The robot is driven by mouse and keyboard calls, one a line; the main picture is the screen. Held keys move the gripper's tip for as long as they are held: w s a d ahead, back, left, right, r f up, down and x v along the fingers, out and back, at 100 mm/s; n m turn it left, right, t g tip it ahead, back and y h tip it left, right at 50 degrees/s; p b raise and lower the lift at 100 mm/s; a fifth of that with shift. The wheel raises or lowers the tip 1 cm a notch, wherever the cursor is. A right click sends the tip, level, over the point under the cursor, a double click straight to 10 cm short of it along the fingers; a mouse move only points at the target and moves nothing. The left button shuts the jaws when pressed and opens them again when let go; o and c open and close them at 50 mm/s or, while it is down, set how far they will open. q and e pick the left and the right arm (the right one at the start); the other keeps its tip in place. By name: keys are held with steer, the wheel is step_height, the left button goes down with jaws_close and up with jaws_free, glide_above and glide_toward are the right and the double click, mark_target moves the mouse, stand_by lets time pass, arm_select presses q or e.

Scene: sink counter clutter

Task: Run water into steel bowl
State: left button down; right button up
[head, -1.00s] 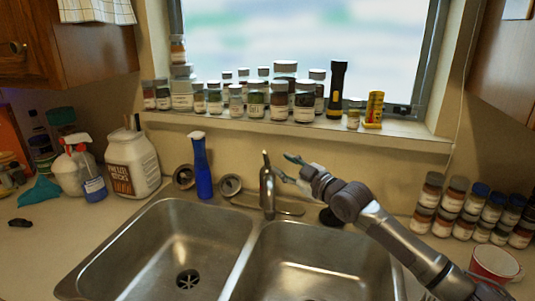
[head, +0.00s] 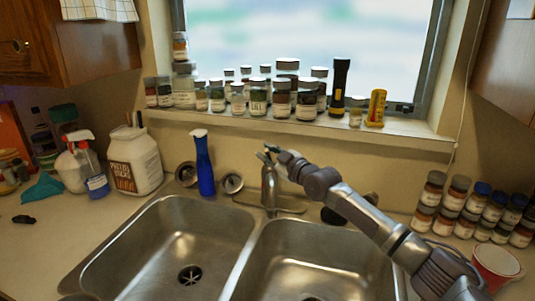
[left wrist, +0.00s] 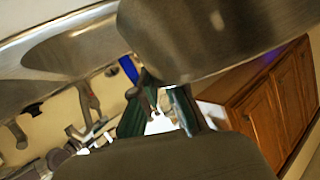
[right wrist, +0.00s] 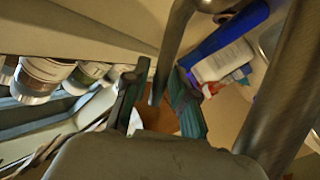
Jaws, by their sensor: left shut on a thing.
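The faucet (head: 268,190) stands upright behind the double sink (head: 248,250). My right gripper (head: 270,150) is at the top of the faucet, by its lever. In the right wrist view my right gripper (right wrist: 158,85) has its fingers apart, with the thin dark lever (right wrist: 172,50) crossing between them; I cannot tell whether they touch it. In the left wrist view a large curved steel piece, the steel bowl (left wrist: 200,40), fills the top middle. My left gripper (left wrist: 165,85) is shut on its edge. In the head view the left gripper is not seen, and the bowl cannot be made out clearly.
Jars and a black flashlight (head: 340,85) line the windowsill. Stacked jars (head: 458,200) and a red mug (head: 495,265) are at right. A white jug (head: 135,160) stands at left. Both basins look largely clear.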

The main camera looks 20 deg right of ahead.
jaws_close()
arm_select(q)
steer(key=shift+f+b, duration=0.55)
arm_select(e)
steer(key=shift+w+d+r, duration=0.1)
steer(key=shift+w, duration=0.15)
arm_select(q)
steer(key=shift+f, duration=0.25)
arm_select(e)
steer(key=shift+w+d+r+m+g, duration=0.1)
steer(key=shift+w+r+m+g, duration=0.15)
steer(key=shift+m+g, duration=0.25)
steer(key=shift+o, duration=2.2)
jaws_free()
